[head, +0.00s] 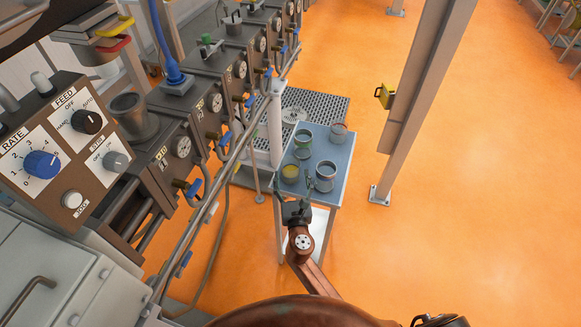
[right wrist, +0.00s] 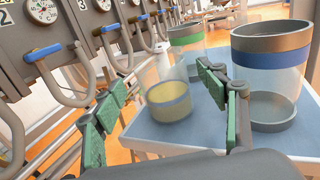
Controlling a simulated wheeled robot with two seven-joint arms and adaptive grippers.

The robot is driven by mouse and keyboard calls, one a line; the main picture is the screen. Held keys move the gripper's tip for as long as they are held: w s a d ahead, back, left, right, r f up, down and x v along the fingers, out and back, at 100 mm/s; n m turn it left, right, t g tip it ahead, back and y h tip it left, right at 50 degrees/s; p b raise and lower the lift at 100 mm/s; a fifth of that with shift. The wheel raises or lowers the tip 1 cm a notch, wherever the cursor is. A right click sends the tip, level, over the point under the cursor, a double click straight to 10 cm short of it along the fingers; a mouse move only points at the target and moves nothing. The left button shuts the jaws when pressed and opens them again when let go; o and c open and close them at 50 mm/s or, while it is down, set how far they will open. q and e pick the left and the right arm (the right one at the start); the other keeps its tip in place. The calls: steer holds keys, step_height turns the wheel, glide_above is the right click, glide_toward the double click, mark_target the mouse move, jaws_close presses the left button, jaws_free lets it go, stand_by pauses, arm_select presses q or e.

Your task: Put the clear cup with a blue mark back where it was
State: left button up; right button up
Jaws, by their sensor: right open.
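Clear cups stand on a small blue-topped table (head: 341,160). The front right cup (head: 325,178) has a grey rim and a blue band; it also shows large at the right of the right wrist view (right wrist: 268,78). The front left cup (head: 290,173) has yellow in it; in the right wrist view this cup (right wrist: 168,112) also seems to carry a blue band. My right gripper (head: 293,188) is open and empty at the table's near edge. In the right wrist view its green-padded fingers (right wrist: 168,118) stand either side of the yellow-filled cup, which looks just beyond them. My left gripper is out of view.
A row of machines with gauges, blue-handled valves and a rail (head: 232,150) runs along the left. A post (head: 405,120) stands right; orange floor beyond is open.

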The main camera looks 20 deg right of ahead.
steer(key=s+a, duration=0.1)
steer(key=s, duration=0.5)
steer(key=shift+s, duration=0.15)
steer(key=shift+a, duration=0.1)
